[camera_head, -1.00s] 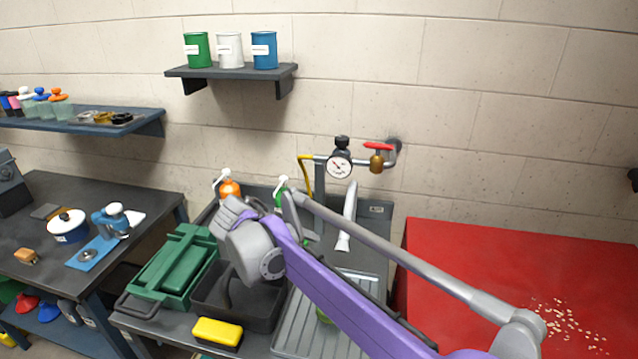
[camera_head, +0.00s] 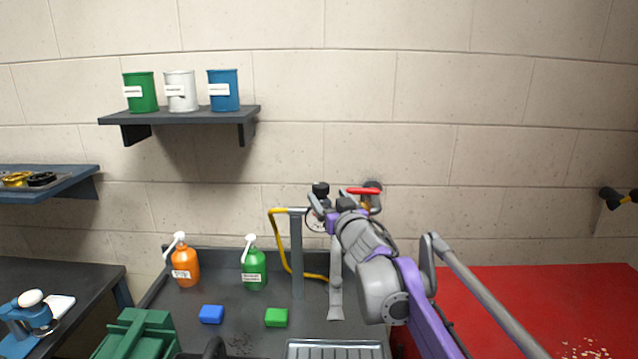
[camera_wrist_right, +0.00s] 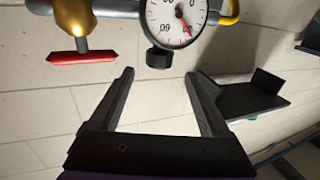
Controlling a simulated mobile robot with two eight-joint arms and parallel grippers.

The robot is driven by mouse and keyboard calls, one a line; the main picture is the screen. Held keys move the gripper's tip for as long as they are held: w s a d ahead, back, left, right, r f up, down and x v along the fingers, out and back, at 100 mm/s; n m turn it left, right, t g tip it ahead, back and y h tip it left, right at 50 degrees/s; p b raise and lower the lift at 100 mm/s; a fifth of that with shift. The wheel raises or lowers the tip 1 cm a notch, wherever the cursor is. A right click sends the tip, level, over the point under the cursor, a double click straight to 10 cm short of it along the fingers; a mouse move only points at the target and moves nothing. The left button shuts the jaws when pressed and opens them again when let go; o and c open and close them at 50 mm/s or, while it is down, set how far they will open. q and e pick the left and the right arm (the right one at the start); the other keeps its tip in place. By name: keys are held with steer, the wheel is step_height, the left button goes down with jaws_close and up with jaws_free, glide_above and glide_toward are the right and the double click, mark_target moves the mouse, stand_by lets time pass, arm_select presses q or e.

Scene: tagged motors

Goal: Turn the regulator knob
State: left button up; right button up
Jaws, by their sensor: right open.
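The black regulator knob (camera_head: 320,189) sits on top of the round pressure gauge (camera_head: 316,219) on the wall pipe. My right gripper (camera_head: 328,205) is close in front of it and hides part of the gauge. In the right wrist view, which looks upside down, the knob (camera_wrist_right: 159,58) shows near the gap between the open fingertips (camera_wrist_right: 160,75). The white gauge face (camera_wrist_right: 175,22) has a red needle. The fingers are empty, and I see no contact with the knob. My left gripper is not in view.
A red-handled valve (camera_head: 363,191) is just right of the knob, close to my right gripper. A yellow hose (camera_head: 281,240) hangs at the left. Below is a dark bench (camera_head: 236,320) with orange (camera_head: 185,266) and green (camera_head: 254,268) bottles. A red tabletop (camera_head: 500,300) lies at right.

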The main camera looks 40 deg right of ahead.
mark_target(319, 183)
steer(key=p+x, duration=0.1)
steer(key=x, duration=0.9)
